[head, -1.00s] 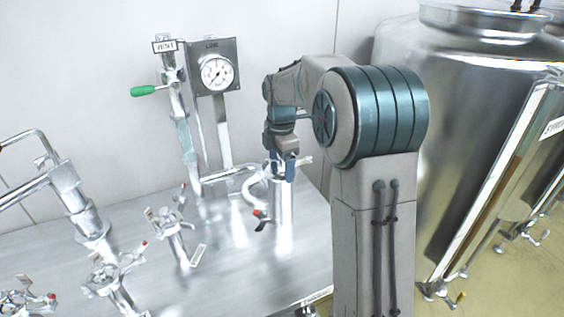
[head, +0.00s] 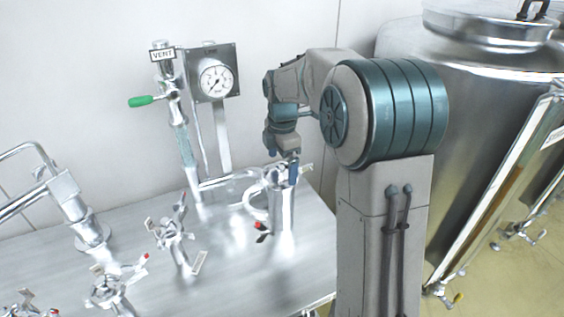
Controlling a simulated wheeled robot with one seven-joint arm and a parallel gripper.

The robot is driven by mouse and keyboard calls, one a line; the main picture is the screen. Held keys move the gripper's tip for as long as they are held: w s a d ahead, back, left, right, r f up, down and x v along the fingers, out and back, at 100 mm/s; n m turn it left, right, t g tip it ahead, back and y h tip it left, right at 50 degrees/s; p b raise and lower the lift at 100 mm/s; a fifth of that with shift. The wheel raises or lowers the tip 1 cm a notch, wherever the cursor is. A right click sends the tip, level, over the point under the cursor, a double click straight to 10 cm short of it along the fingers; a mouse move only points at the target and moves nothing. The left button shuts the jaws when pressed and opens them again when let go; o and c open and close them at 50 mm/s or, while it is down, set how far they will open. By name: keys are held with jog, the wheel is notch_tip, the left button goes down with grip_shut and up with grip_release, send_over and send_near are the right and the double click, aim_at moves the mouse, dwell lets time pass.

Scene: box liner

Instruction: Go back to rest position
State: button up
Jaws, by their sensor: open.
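My gripper (head: 293,170) hangs from my bent arm at the top of a steel upright fitting (head: 284,212) near the right end of the bench. Its fingers are small in the head view, and I cannot tell whether they touch the fitting. I see nothing clearly held in it. A small light-coloured handle-like part (head: 304,168) shows beside the fingertips. My arm hides part of the wall behind it.
The steel bench (head: 225,265) carries several valves, including one (head: 174,235) left of the gripper. A gauge panel (head: 213,72) and a green-handled VENT valve (head: 142,101) stand behind. Large steel tanks (head: 460,110) stand at right.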

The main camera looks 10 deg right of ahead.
jog(key=r, duration=0.1)
jog(key=r+p, duration=0.1)
jog(key=r, duration=0.2)
jog(key=shift+s+a, duration=0.1)
jog(key=shift+s, duration=0.25)
jog(key=shift+r+p, duration=0.5)
jog(key=shift+p, duration=0.05)
jog(key=s+m+t, duration=0.3)
jog(key=s+m, duration=1.7)
jog(key=s, duration=0.5)
jog(key=shift+s+d+r, duration=0.2)
jog(key=shift+s+r, duration=0.1)
jog(key=shift+s, duration=0.05)
